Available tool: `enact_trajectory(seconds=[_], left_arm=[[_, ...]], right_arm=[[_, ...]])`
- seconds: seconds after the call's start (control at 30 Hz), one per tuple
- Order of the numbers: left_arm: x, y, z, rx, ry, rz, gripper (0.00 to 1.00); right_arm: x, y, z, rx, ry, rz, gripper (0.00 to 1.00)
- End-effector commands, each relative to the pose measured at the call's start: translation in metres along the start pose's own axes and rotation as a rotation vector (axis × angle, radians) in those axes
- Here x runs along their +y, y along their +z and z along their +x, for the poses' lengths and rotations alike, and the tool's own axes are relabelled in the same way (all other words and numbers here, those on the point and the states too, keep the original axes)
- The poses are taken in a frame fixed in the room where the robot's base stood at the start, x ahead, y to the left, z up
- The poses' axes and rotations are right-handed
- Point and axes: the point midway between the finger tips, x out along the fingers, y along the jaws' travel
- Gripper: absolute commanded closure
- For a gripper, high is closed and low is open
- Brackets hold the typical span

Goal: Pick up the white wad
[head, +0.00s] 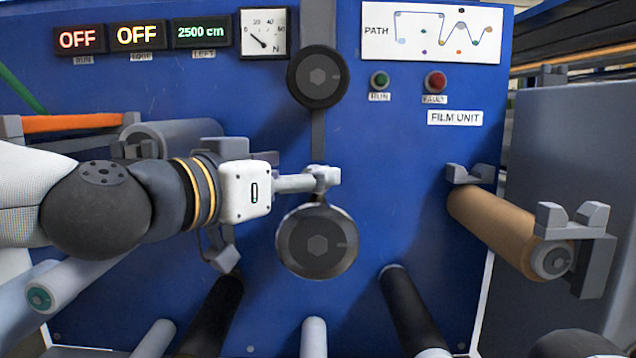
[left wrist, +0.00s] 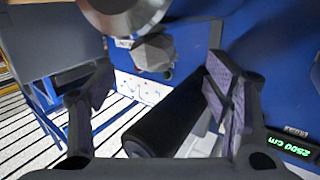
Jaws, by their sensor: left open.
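My left gripper (head: 322,180) reaches in from the left, its pale fingers seen edge-on between the upper black roller (head: 317,77) and the lower roller (head: 316,243). In the left wrist view the gripper (left wrist: 160,72) has its two dark fingers spread wide, with nothing held. A pale grey faceted lump, which looks like the white wad (left wrist: 154,52), lies beside the metal roller (left wrist: 125,12), between the finger lines. In the head view I cannot tell the wad from the fingertips. My right gripper is not in view.
The blue machine panel (head: 400,140) stands close behind. A tan film roll (head: 505,228) on grey brackets is at the right. Black rollers (head: 412,305) and pale rollers (head: 314,335) stick out below. A dark roller (left wrist: 180,115) shows between the fingers in the wrist view.

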Motion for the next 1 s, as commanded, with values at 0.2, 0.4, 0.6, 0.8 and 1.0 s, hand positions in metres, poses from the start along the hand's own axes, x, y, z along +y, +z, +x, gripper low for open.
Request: enact_trajectory(seconds=[0.2, 0.4, 0.6, 0.8, 1.0], left_arm=[[0.004, 0.003, 0.041, -0.003, 0.0, -0.001, 0.28], [0.005, -0.001, 0.048, 0.002, 0.0, 0.002, 0.28], [0.005, -0.001, 0.047, 0.002, 0.001, 0.002, 0.56], [0.005, -0.001, 0.047, 0.002, 0.001, 0.002, 0.7], [0.005, -0.001, 0.047, 0.001, 0.001, 0.002, 0.71]], right_arm=[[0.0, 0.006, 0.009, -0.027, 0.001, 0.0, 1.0], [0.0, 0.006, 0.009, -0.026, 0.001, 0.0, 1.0], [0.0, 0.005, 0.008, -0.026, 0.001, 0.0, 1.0], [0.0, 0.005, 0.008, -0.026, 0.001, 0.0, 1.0], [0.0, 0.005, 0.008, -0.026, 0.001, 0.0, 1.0]])
